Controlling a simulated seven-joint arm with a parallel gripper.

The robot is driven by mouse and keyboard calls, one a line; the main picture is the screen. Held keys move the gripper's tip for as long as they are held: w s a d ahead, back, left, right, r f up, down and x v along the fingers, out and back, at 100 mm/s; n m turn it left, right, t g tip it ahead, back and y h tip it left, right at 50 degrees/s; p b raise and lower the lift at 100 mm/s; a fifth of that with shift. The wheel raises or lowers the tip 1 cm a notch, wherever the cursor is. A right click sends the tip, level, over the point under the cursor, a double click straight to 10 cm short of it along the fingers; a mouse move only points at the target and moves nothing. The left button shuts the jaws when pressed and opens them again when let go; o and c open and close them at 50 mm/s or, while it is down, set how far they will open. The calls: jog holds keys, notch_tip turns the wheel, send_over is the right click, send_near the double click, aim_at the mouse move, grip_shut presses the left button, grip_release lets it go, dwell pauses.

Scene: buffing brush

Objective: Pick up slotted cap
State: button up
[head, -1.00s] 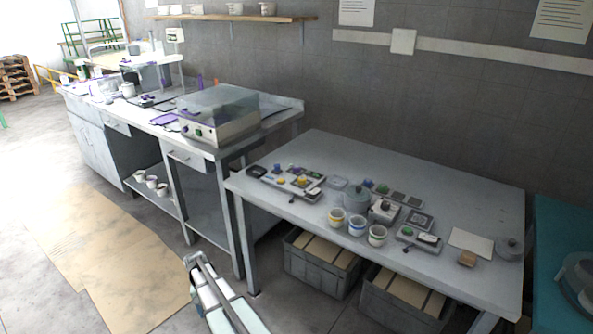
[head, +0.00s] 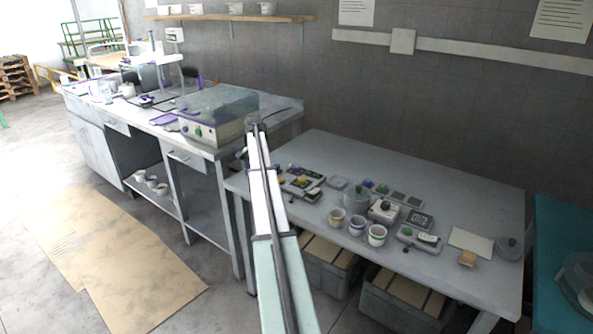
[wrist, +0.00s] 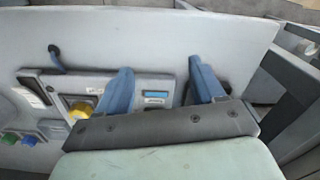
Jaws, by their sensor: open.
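I cannot tell for certain which small part is the slotted cap. In the wrist view, my gripper (wrist: 160,78) is open, with its two blue fingers spread apart and nothing visibly held. A grey tray (wrist: 179,88) of small parts shows between and beyond the fingers, with a yellow knob-like part (wrist: 80,110) to the left and a small blue part (wrist: 155,95) between them. In the head view, my gripper (head: 253,125) is raised near the left end of the grey table (head: 440,170).
Several white cups with coloured rims (head: 356,226) and a clear round container (head: 356,200) stand right of the tray. A boxy machine with a clear lid (head: 215,112) stands on the left bench. Grey crates (head: 325,262) sit under the table. The table's back is clear.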

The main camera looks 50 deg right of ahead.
jog(key=s+d+r+m, duration=0.2)
jog(key=s+d+r, duration=0.3)
jog(key=d, duration=0.4)
jog(key=s+d+r+m, duration=0.2)
jog(key=s+d+r, duration=0.1)
jog(key=d+r, duration=0.5)
send_over(297, 166)
jog(key=f, duration=0.9)
jog(key=shift+s+f, duration=0.25)
jog(key=shift+s, duration=0.05)
jog(key=shift+w+d+f, duration=0.1)
jog(key=shift+w+f, duration=0.1)
jog(key=shift+f, duration=1.2)
jog(key=shift+w+d+f, duration=0.1)
jog(key=shift+w+f, duration=0.05)
jog(key=shift+f, duration=1.2)
jog(key=c, duration=1.1)
jog(key=shift+r, duration=0.1)
